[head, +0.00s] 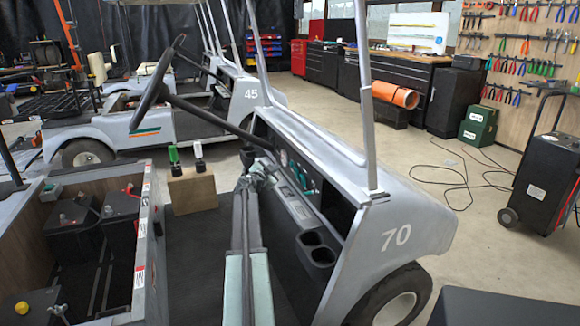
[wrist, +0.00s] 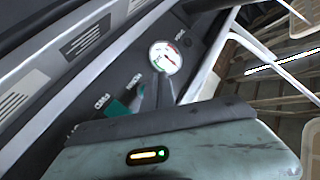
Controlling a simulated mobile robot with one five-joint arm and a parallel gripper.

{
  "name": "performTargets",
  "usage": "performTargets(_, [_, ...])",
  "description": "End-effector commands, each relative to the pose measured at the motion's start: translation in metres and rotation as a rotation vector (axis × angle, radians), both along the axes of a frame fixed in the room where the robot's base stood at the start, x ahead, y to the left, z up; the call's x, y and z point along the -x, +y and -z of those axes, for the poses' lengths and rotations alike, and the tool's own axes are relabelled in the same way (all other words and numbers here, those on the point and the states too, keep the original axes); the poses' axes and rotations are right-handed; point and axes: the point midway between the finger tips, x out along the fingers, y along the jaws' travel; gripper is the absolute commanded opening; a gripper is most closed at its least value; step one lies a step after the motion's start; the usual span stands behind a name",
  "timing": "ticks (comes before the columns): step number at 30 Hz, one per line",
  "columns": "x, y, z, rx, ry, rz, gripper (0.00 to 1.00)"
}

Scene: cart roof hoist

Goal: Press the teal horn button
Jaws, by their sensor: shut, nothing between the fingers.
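The dashboard of cart 70 (head: 330,180) carries a round gauge and small teal parts (head: 303,178). In the wrist view a teal piece (wrist: 118,109) shows just beyond the front edge of my gripper's body, near small white lettering. Its lower part is hidden, and I cannot tell whether it is the horn button or another control. My gripper (wrist: 160,88) is shut and empty, its grey tips pointing at the panel just below the round gauge (wrist: 166,57). In the head view my gripper (head: 266,172) is close to the dashboard; contact cannot be told.
The steering wheel (head: 152,97) and its column run along the left of the dashboard. A cup holder (head: 317,250) sits at the right, and a roof post (head: 366,100) rises beside it.

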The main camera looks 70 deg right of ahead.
Motion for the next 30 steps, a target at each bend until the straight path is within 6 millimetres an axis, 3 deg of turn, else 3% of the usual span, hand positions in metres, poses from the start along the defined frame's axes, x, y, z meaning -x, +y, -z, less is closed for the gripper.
performTargets(9, [0.021, -0.017, 0.0, 0.0, 0.0, 0.0, 0.0])
performTargets(30, [0.021, -0.018, 0.0, 0.0, 0.0, -0.001, 0.0])
